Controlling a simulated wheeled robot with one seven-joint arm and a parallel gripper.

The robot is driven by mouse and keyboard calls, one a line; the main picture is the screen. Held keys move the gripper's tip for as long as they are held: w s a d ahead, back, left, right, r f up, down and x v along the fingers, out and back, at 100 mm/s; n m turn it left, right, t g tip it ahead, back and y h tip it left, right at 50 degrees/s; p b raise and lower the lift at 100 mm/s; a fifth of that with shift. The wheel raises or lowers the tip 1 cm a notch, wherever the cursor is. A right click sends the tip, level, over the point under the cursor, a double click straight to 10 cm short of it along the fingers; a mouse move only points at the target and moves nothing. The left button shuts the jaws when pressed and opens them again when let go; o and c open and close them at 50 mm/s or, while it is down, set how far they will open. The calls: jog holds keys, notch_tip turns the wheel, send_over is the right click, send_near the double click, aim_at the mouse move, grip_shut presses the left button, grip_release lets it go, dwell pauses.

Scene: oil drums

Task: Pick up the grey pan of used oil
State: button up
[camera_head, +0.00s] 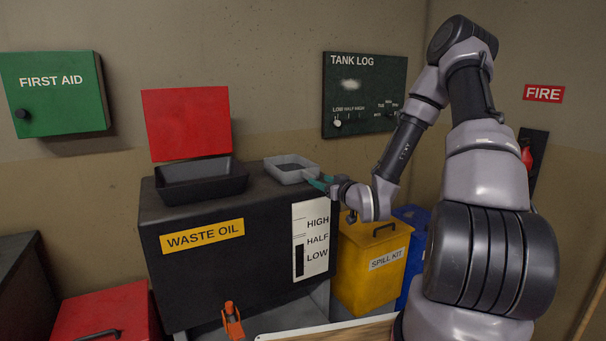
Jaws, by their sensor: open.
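The grey pan (290,178), a shallow light-grey square tray, sits on the right part of the top of the black waste oil tank (190,285). Its inside looks grey; I cannot make out the oil level. My gripper (317,182) with teal fingers is at the pan's right front corner, coming in from the right. It is open. The fingers are very close to the pan's rim; I cannot tell whether they touch it or straddle it.
A black hopper (203,184) with a raised red lid (187,123) is left of the pan on the tank. A yellow spill kit bin (366,280) stands right of the tank, below my arm. A red box (105,312) is at lower left. An orange valve handle (232,318) juts out in front.

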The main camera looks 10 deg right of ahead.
send_near(303, 171)
jog(key=w, duration=0.2)
jog(key=shift+t, duration=0.4)
jog(key=shift+f+x, duration=0.2)
jog(key=shift+x, duration=0.8)
jog(key=shift+f+x, duration=0.2)
jog(key=shift+x, duration=0.85)
jog(key=shift+f+x, duration=0.2)
jog(key=shift+x, duration=0.8)
grip_shut()
